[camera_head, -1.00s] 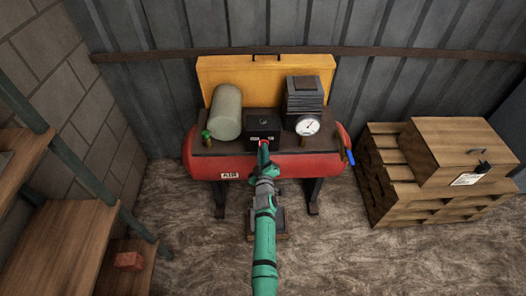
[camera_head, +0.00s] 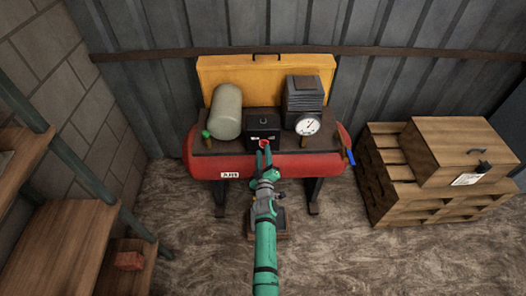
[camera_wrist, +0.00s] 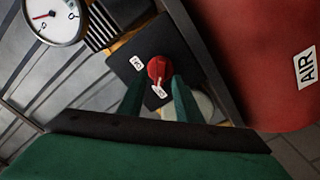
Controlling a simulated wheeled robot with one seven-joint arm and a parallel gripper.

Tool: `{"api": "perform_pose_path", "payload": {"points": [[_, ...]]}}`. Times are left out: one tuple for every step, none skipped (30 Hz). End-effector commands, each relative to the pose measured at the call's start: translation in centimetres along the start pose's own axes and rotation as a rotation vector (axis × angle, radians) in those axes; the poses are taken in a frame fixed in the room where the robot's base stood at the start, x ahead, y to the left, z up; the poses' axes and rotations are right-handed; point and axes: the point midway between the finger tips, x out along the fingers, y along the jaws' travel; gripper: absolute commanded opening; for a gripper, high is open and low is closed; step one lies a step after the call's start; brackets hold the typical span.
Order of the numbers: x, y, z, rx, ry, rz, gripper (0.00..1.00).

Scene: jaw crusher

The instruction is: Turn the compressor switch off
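The compressor (camera_head: 310,163) is a red tank with a dark top plate, standing against the wall. The switch is a round red knob (camera_wrist: 158,69) with a pale pointer mark, on the face of a black box (camera_head: 262,124). The pointer mark is toward the lower label (camera_wrist: 160,91). My gripper (camera_head: 264,154) is in front of the box, its two green fingers apart. In the wrist view the fingertips lie at either side of the knob's lower part; contact cannot be told.
A gauge (camera_head: 307,125), a grey-green cylinder (camera_head: 227,111) and a green-handled valve (camera_head: 206,135) stand on the compressor. A blue handle (camera_head: 351,157) is at its right end. Wooden pallets (camera_head: 388,190) with a box (camera_head: 450,148) stand right; shelves (camera_head: 65,245) stand left.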

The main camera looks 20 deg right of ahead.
Motion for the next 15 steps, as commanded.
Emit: {"api": "perform_pose_path", "payload": {"points": [[-0.9,-0.1,0.1,0.000,-0.001,-0.001,0.31],[-1.5,-0.1,0.1,0.000,-0.001,-0.001,0.31],[-2.2,0.0,0.2,0.000,-0.003,0.000,0.31],[-2.7,0.0,0.2,-0.001,-0.003,0.000,0.31],[-3.3,0.0,0.1,0.000,-0.002,0.000,0.31],[-4.0,0.0,0.2,0.001,-0.003,0.000,0.31],[-4.4,0.1,0.2,0.000,-0.002,0.001,0.31],[-4.9,0.0,0.3,-0.002,-0.004,0.001,0.31],[-5.5,0.1,0.2,0.000,-0.002,0.001,0.31],[-6.0,0.0,0.2,0.000,-0.003,0.001,0.31],[-6.4,0.0,0.1,0.000,-0.003,0.001,0.31],[-6.8,-0.1,0.0,0.000,-0.001,0.000,0.31],[-7.1,-0.1,0.0,0.000,-0.001,0.000,0.31],[-7.3,-0.1,0.0,-0.001,-0.001,-0.001,0.31],[-7.7,-0.1,0.0,-0.001,0.000,0.000,0.31]]}}
